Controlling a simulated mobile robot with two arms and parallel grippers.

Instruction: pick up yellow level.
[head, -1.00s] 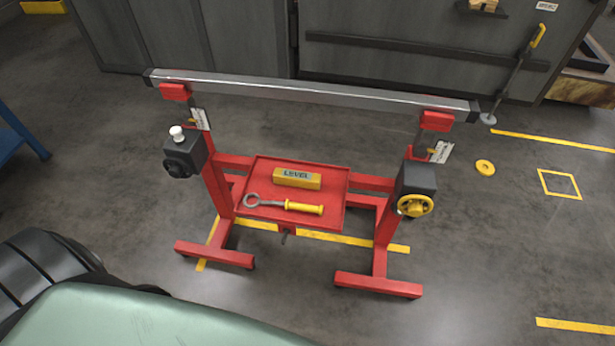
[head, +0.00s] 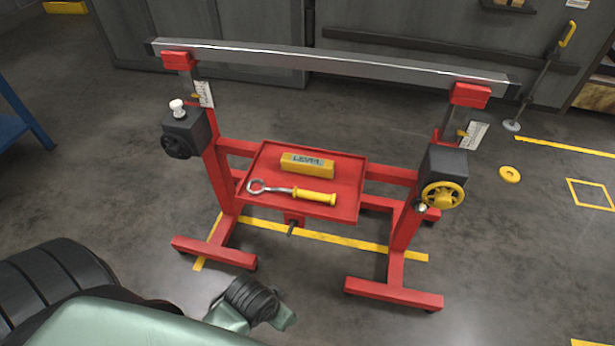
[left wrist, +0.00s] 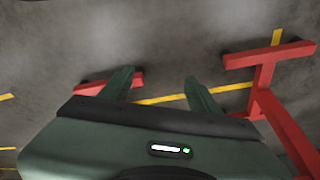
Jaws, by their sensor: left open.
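The yellow level (head: 307,164), a short block with a dark-lettered label on top, lies in the red tray (head: 345,203) between the two red stands. A ring-ended tool with a yellow handle (head: 315,196) lies just in front of it in the tray. My left gripper (left wrist: 160,88) is open and empty in the left wrist view, its green fingers apart above the floor and the stand's red feet. The level does not show in that view. In the head view only parts of my arm show at the lower left, short of the tray. My right gripper is not in view.
A long grey bar (head: 330,62) spans the tops of the stands, behind and above the tray. A black box with a yellow handwheel (head: 443,195) is on the right stand, and a black box with a white knob (head: 186,132) is on the left. Open floor lies in front.

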